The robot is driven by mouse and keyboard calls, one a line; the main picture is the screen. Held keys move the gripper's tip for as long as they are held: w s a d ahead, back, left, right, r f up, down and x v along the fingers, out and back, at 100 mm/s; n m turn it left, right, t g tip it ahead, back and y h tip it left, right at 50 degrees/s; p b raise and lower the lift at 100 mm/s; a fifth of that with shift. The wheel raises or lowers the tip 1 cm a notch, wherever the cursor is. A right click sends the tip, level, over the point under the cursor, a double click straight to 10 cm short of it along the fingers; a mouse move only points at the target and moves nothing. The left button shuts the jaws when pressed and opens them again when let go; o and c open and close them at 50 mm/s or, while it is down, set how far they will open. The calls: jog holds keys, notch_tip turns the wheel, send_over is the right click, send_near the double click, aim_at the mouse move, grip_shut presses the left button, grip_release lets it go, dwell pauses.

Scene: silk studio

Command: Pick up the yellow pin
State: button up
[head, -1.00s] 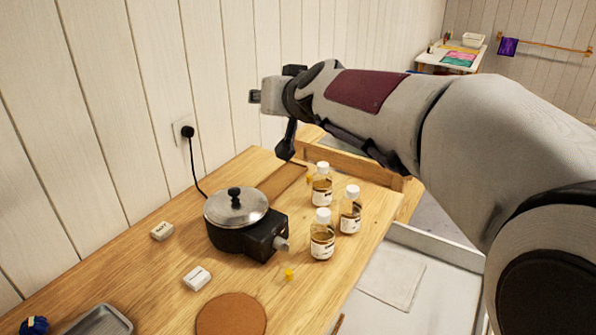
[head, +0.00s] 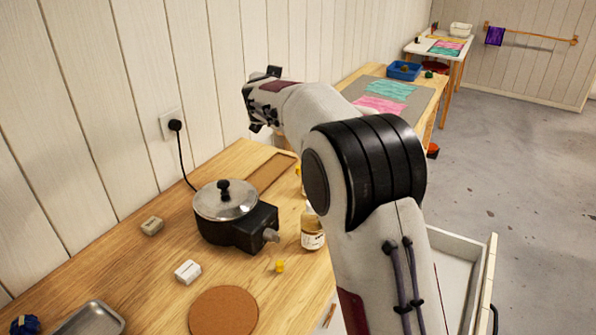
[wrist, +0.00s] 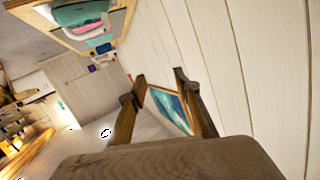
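A small yellow pin (head: 279,266) stands on the wooden bench near the front of the black pot, in the head view. Another small yellow piece (head: 297,169) shows farther back by the bench's far edge, partly hidden by my arm; I cannot tell whether it is also a pin. My gripper (head: 258,118) is raised above the far end of the bench near the wall, well away from the front pin. In the wrist view my gripper (wrist: 160,80) has its fingers apart with nothing between them; no yellow pin shows there.
The black pot (head: 236,227) with a metal lid, a bottle (head: 312,230), two pale blocks (head: 188,272) (head: 152,226), a round cork mat (head: 223,312) and a metal tray (head: 92,320) are on the bench (head: 130,275). My arm covers its right side.

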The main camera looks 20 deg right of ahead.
jog(key=w+d+f+m+g+h, duration=0.1)
jog(key=d+f+g+h, duration=0.1)
jog(key=f, duration=0.9)
jog(key=w+d+f+m+g+h, duration=0.1)
jog(key=d+f+m+g+h, duration=0.1)
jog(key=f, duration=1)
jog(key=shift+w+d+m+g, duration=0.35)
jog(key=shift+d+g, duration=0.2)
jog(key=shift+g, duration=0.65)
jog(key=shift+f, duration=0.15)
jog(key=shift+f, duration=1.05)
jog(key=shift+f, duration=0.1)
notch_tip(320, 180, down, 5)
jog(key=shift+r, duration=0.2)
jog(key=shift+x, duration=1.5)
jog(key=shift+r, duration=0.15)
